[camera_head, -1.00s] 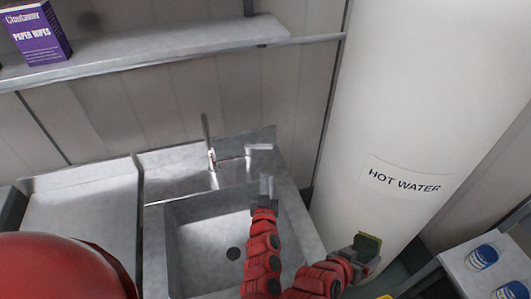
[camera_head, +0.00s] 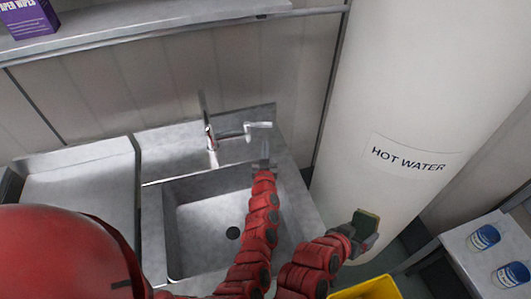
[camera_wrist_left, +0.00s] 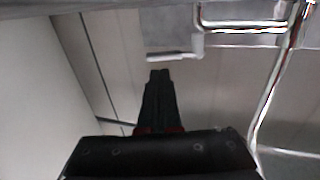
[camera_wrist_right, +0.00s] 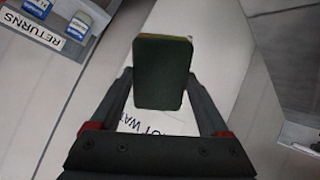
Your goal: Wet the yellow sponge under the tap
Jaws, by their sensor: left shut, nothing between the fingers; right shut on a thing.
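The sponge (camera_head: 366,222) is held in my right gripper (camera_head: 362,236), in front of the white hot water tank. In the right wrist view the sponge (camera_wrist_right: 163,75) shows its dark green face, with a thin yellowish edge at the top. My right fingers close on its two sides. The tap (camera_wrist_left: 286,75) also shows in the left wrist view, beyond the shut fingers.
The sink basin (camera_head: 200,225) is empty, with a dark drain. The hot water tank (camera_head: 400,100) stands close to its right. A shelf (camera_head: 130,22) with a purple box (camera_head: 32,18) hangs above. A yellow container (camera_head: 370,288) and a table with blue-labelled cans (camera_head: 484,237) are at lower right.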

